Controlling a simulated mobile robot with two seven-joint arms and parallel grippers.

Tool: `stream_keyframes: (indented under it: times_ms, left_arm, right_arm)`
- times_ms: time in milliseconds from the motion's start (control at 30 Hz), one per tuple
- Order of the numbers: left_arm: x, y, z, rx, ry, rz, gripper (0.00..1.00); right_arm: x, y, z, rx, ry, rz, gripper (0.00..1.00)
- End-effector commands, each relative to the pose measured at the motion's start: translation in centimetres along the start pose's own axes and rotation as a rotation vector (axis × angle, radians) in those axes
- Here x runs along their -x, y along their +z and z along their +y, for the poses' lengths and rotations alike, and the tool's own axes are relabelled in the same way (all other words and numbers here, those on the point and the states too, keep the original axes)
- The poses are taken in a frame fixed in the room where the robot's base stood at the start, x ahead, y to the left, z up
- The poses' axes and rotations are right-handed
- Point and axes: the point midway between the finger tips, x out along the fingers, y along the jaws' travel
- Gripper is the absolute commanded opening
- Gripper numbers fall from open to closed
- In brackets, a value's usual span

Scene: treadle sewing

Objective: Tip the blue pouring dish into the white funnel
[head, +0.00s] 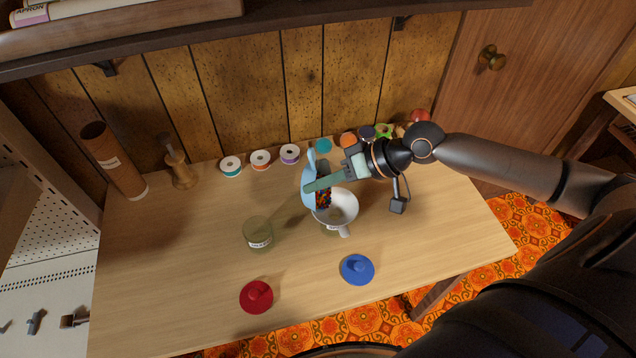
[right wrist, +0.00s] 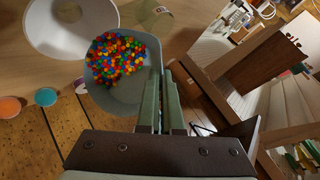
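The blue pouring dish (head: 309,188) is tilted at the funnel's upper-left rim in the head view. Small multicoloured beads (right wrist: 117,57) lie in the dish in the right wrist view. My right gripper (head: 318,183) is shut on the dish's edge; its fingers (right wrist: 166,95) meet the dish wall in the right wrist view. The white funnel (head: 345,208) sits upright over a labelled jar mostly hidden beneath it. The funnel also shows at the top left of the right wrist view (right wrist: 42,32). Whether dish and funnel touch, I cannot tell. My left gripper is not in view.
An open glass jar (head: 257,234) stands left of the funnel. A red lid (head: 256,297) and a blue lid (head: 357,269) lie at the front. Several thread spools (head: 260,160) line the back, with a brown tube (head: 113,160) and wooden grinder-like object (head: 181,170) at left.

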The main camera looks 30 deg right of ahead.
Motion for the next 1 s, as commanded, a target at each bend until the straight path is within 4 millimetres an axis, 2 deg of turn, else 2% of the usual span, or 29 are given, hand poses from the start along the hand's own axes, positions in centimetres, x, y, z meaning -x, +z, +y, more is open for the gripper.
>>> stream_keyframes:
  times_ms: [1000]
  left_arm:
    - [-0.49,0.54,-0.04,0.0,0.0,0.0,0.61]
  right_arm:
    - [0.3,0.15,0.13,0.005,-0.036,0.037,0.0]
